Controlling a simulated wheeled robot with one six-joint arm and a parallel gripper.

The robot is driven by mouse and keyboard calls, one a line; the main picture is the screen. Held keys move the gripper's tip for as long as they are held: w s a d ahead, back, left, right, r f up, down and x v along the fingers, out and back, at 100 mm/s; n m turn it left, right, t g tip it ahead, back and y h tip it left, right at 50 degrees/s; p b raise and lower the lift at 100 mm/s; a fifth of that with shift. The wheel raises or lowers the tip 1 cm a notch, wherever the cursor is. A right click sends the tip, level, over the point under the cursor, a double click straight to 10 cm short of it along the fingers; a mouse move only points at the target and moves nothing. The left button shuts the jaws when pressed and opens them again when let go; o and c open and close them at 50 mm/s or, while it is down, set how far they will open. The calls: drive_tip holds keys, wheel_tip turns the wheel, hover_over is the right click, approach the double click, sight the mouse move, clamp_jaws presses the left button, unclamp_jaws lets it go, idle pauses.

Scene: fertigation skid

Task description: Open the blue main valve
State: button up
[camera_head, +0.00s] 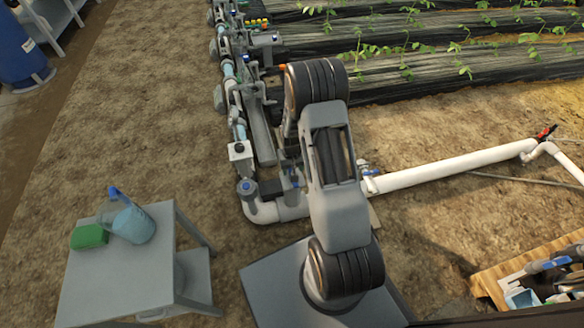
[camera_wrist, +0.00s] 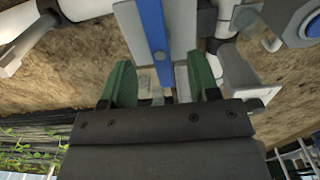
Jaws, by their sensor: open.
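In the wrist view, a long blue lever (camera_wrist: 151,28) runs down from the top edge over a pale pipe fitting. It looks like the blue main valve's handle. My gripper (camera_wrist: 162,82) is open, with its green fingers apart on either side of the lever's line. I see no contact. How far the fingers reach down to the lever is unclear. In the head view, my own arm covers the gripper and most of this part of the pipe.
A white pipe (camera_head: 450,168) runs right to a red-handled valve (camera_head: 545,132). A grey round housing with a blue face (camera_wrist: 304,22) is at the wrist view's upper right. A grey side table (camera_head: 125,280) holds a jug (camera_head: 133,225) and a green sponge (camera_head: 89,237). Bare soil lies left.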

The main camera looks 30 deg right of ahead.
idle(0.3)
drive_tip(key=shift+f+b, duration=1.65)
drive_tip(key=shift+f, duration=0.65)
drive_tip(key=c, duration=0.9)
drive_tip(key=n, duration=0.4)
drive_tip(key=shift+r+n, duration=0.1)
drive_tip(key=shift+n, duration=0.3)
drive_tip(key=shift+c, duration=0.2)
drive_tip(key=n, duration=0.5)
drive_tip(key=shift+p, duration=0.3)
drive_tip(key=n, duration=0.5)
drive_tip(key=shift+o, duration=0.2)
drive_tip(key=n, duration=0.4)
drive_tip(key=shift+n, duration=0.4)
